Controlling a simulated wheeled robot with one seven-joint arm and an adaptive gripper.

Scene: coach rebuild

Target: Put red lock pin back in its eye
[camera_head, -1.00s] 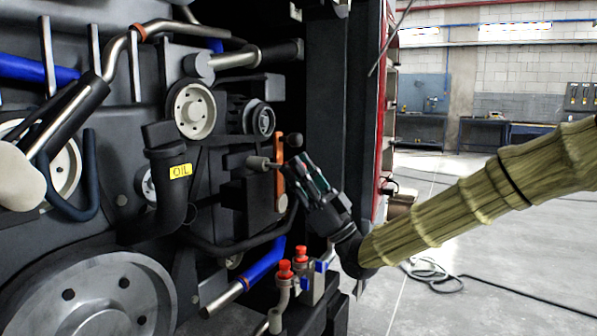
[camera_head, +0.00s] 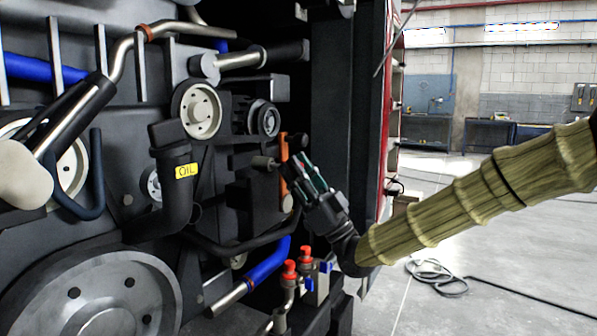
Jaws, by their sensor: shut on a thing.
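My gripper (camera_head: 300,176) is in front of the engine bay, right of the middle, with its fingers pointing up and left. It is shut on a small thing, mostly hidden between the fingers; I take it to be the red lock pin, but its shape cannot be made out. An upright orange bar (camera_head: 283,150) stands at the fingertips; whether they touch it cannot be told. A grey stub (camera_head: 262,162) is just left of the bar, and a dark round knob (camera_head: 303,141) is above the fingers. I cannot make out the pin's eye.
Two red-capped valves (camera_head: 289,270) stand below the gripper, near a blue hose (camera_head: 266,264). A filler neck with a yellow OIL label (camera_head: 187,170) and pulleys (camera_head: 197,110) are at left. A dark post (camera_head: 337,120) rises just right. Open floor lies beyond, with a loose cable (camera_head: 437,273).

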